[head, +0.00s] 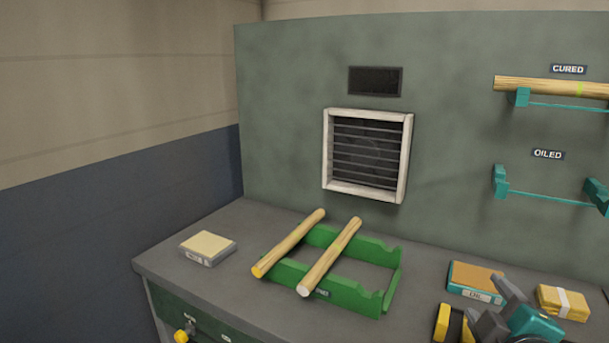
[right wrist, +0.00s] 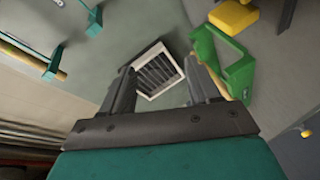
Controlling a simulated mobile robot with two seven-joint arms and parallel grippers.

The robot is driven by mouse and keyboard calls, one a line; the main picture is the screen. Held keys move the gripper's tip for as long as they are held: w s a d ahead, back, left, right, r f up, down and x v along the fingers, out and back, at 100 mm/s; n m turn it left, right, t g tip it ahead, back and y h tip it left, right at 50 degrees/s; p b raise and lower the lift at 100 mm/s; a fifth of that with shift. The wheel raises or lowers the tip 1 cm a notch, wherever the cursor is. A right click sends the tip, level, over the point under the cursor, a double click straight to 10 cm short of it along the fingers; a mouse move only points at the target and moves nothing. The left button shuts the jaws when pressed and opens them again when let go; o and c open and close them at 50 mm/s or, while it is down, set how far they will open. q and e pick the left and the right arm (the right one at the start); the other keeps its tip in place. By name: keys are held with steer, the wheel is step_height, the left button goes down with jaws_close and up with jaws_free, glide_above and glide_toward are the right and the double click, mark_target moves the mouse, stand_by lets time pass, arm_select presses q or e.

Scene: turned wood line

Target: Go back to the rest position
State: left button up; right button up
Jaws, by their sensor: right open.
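My right gripper (head: 494,303) is low at the right of the head view, over the bench's right part, next to the orange-topped oil block. In the right wrist view its two fingers (right wrist: 162,85) stand apart with nothing between them; the wall vent shows beyond the gap. My left gripper is not in view.
A green rack (head: 391,297) on the bench (head: 225,276) bears two wooden rods (head: 290,243) (head: 331,256). A pale block (head: 208,246) lies left of it. The oil block (head: 475,280) and a yellow bundle (head: 563,301) lie right. Wall brackets (head: 550,197) are empty under "OILED"; a rod (head: 545,87) rests under "CURED".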

steer(key=s+a+f+m+g+y, duration=0.1)
steer(key=s+a+f+m+g, duration=0.2)
steer(key=s+f, duration=0.35)
steer(key=s+a+f+m+g+y, duration=0.1)
steer(key=s+a+f+m+g, duration=0.15)
steer(key=s+f+g, duration=0.35)
steer(key=s+a+f+m+g+y, duration=0.1)
steer(key=s+f+m+g, duration=0.25)
steer(key=s+f, duration=0.4)
steer(key=w+a+f+t+y+b, duration=0.2)
steer(key=w+f+t, duration=0.4)
steer(key=f, duration=0.5)
steer(key=shift+w+a+f+n+t+b, duration=0.15)
steer(key=shift+a+f+n+t+b, duration=0.2)
steer(key=shift+a+t+b, duration=0.45)
steer(key=shift+d, duration=0.1)
